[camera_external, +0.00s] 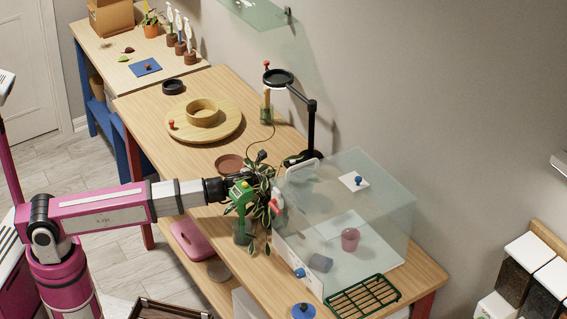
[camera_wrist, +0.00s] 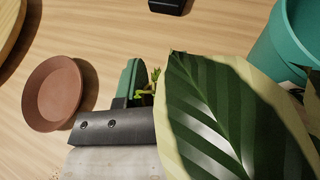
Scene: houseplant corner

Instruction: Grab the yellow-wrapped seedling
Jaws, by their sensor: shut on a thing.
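My gripper (camera_external: 246,193) is among the leaves of a potted plant by the left side of the clear case in the outside view. In the wrist view its green finger (camera_wrist: 131,82) shows, and a small yellow-green sprout (camera_wrist: 149,88) stands right beside it. The gripper is shut on this seedling. A large striped leaf (camera_wrist: 215,115) hides the other finger and most of what is held, so I cannot make out a yellow wrap. The plant's teal pot (camera_wrist: 277,52) is at the upper right of the wrist view.
A brown saucer (camera_wrist: 67,92) lies left of the gripper. The clear case (camera_external: 375,215) with a pink pot (camera_external: 350,239) inside stands close on the right. A magnifier lamp (camera_external: 311,125) and a round wooden board (camera_external: 228,125) are behind. A green rack (camera_external: 362,296) lies in front.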

